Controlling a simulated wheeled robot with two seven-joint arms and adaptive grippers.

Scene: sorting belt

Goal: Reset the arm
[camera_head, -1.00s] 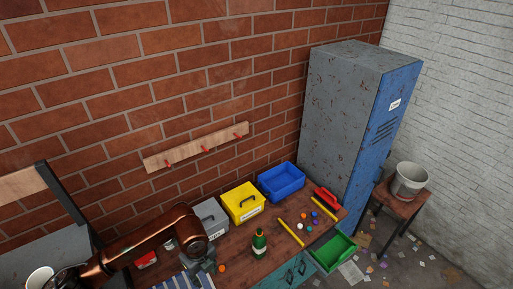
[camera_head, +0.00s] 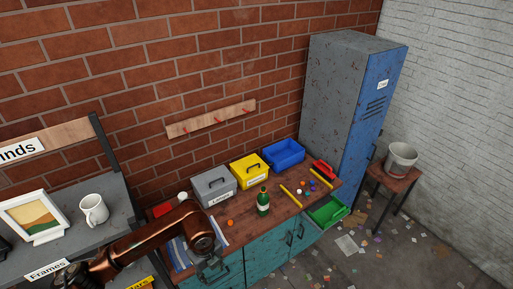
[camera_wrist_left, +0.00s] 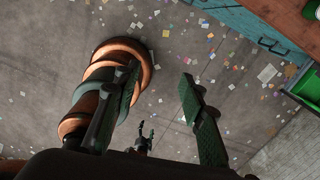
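My left arm (camera_head: 140,242) is copper-coloured and comes in from the lower left in the head view. Its gripper (camera_head: 212,270) hangs at the front edge of the workbench, beside a blue-and-white striped item. In the left wrist view my left gripper (camera_wrist_left: 158,95) has its two fingers well apart with bare floor between them; it holds nothing. A small dark two-pronged shape (camera_wrist_left: 146,136) low in that view may be my right gripper, too small to judge. The right gripper does not show in the head view.
The workbench (camera_head: 240,240) carries a grey box (camera_head: 214,187), yellow box (camera_head: 249,171), blue bin (camera_head: 284,154), green bottle (camera_head: 263,203), orange ball (camera_head: 230,223) and several small balls. A shelf with a mug (camera_head: 94,209) and picture frame (camera_head: 36,218) stands left. Littered floor lies in front.

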